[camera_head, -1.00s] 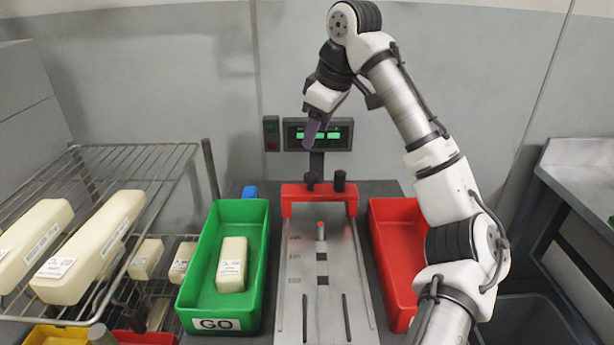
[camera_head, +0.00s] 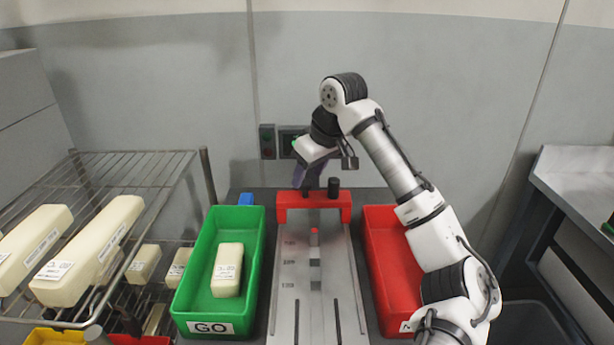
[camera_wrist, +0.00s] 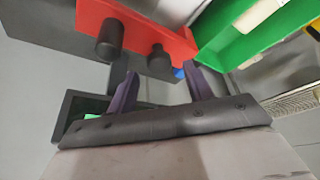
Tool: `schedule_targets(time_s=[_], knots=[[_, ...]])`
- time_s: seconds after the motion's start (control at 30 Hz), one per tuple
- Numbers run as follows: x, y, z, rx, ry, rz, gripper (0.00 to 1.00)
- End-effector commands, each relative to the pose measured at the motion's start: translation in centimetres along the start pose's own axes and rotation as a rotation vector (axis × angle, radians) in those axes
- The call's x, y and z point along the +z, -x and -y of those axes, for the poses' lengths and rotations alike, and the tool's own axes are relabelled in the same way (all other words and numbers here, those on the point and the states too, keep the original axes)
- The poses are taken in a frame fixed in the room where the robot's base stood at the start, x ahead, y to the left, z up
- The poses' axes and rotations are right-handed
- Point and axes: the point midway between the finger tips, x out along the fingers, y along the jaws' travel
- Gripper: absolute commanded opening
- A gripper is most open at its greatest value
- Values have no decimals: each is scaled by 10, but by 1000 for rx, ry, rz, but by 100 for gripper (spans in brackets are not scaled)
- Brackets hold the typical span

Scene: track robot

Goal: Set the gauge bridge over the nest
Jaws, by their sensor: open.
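The gauge bridge (camera_head: 313,206) is a red block with two black knobs, standing across the far end of a grey metal plate (camera_head: 300,315). It also shows at the top of the wrist view (camera_wrist: 130,32), both knobs facing the camera. The plate has a red-tipped pin, dark square openings and long slots; I cannot tell which part is the nest. My gripper (camera_head: 312,180) is just behind and above the bridge, by the left knob. In the wrist view its purple fingers (camera_wrist: 158,78) are apart with nothing between them, close to the bridge.
A green GO bin (camera_head: 193,290) with a cream block (camera_head: 227,270) stands left of the plate. A red bin (camera_head: 385,262) stands right, partly behind my arm. A wire rack (camera_head: 95,170) with cream blocks is far left. A small display (camera_head: 287,143) is behind my gripper.

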Motion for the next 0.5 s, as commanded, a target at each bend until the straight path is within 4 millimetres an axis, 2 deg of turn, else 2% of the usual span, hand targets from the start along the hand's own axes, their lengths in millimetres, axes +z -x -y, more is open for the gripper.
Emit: schedule_targets(time_s=[0.2, 0.5], knots=[[0, -20, 0, 0, 0, 0, 51], [0, -23, 0, 0, 0, 0, 51]])
